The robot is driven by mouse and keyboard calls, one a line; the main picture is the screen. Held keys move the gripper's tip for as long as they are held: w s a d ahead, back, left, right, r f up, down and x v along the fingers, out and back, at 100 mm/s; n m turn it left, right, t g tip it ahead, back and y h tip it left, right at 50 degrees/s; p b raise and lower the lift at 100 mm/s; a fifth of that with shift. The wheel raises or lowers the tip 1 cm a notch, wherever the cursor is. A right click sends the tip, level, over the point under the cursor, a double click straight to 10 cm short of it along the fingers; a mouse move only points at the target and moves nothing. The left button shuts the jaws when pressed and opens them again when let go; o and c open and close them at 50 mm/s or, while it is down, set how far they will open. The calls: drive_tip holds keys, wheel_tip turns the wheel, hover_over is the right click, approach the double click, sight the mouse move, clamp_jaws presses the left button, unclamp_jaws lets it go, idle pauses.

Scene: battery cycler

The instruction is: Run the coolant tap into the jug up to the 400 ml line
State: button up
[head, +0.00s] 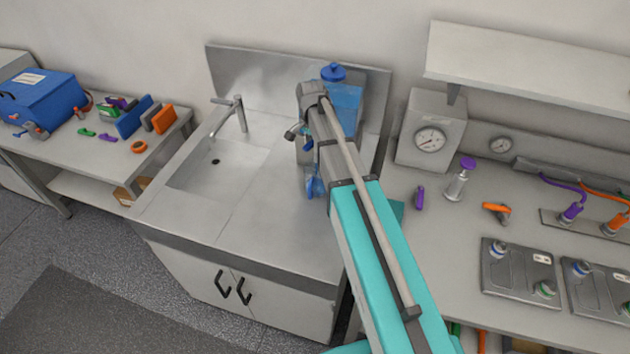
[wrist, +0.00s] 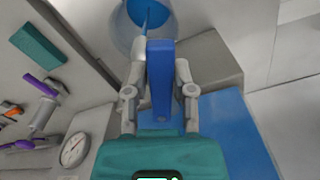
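The coolant tank (head: 346,100), blue with a blue lid, stands at the back right of the sink counter; its blue wall fills the right of the wrist view (wrist: 240,125). A clear jug (head: 313,186) stands below, partly hidden by my arm. At the top of the wrist view the jug (wrist: 172,18) holds blue liquid, and a thin blue stream seems to run into it. The level and the 400 ml line cannot be read. My gripper (wrist: 160,92) has its fingers on both sides of the blue tap lever (wrist: 160,75) and appears shut on it.
The sink (head: 215,165) with its own faucet (head: 238,112) lies left of the jug. The right bench holds a gauge box (head: 430,135), a purple-topped bottle (head: 459,180) and metal plates (head: 520,268). A shelf (head: 530,65) overhangs it. The front counter is clear.

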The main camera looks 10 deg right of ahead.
drive_tip(key=shift+w+a+m, duration=0.15)
drive_tip(key=shift+w+m, duration=0.05)
drive_tip(key=shift+m, duration=0.4)
drive_tip(key=shift+w+a+m, duration=0.1)
drive_tip(key=shift+w+m, duration=0.05)
drive_tip(key=shift+m, duration=0.15)
idle(7.1)
